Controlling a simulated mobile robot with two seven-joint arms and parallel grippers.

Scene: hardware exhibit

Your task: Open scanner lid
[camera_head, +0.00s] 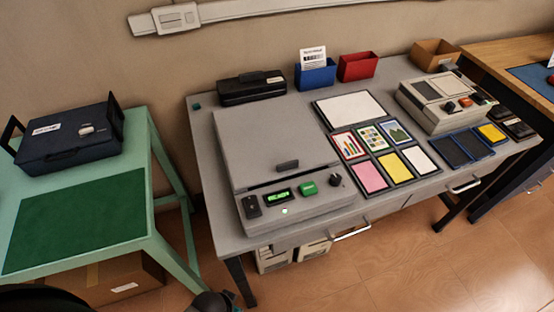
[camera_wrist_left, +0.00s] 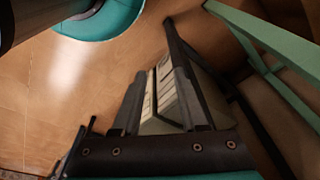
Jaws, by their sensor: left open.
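The scanner (camera_head: 325,197) is a grey flatbed unit at the left front of the grey desk. Its lid (camera_head: 255,140) lies flat and shut over the body, with a small dark handle (camera_head: 287,166) near the front edge. The front panel has a lit green display (camera_head: 278,196), a green button (camera_head: 308,188) and a dark knob (camera_head: 335,180). My left gripper (camera_wrist_left: 160,70) is open and empty in the left wrist view, pointing down past the desk toward the floor, away from the lid. My right gripper is in neither view.
A green table (camera_head: 100,215) with a black case (camera_head: 70,140) stands left. Pale boxes (camera_head: 275,262) sit under the desk; they also show in the wrist view (camera_wrist_left: 165,100). Floor in front is clear.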

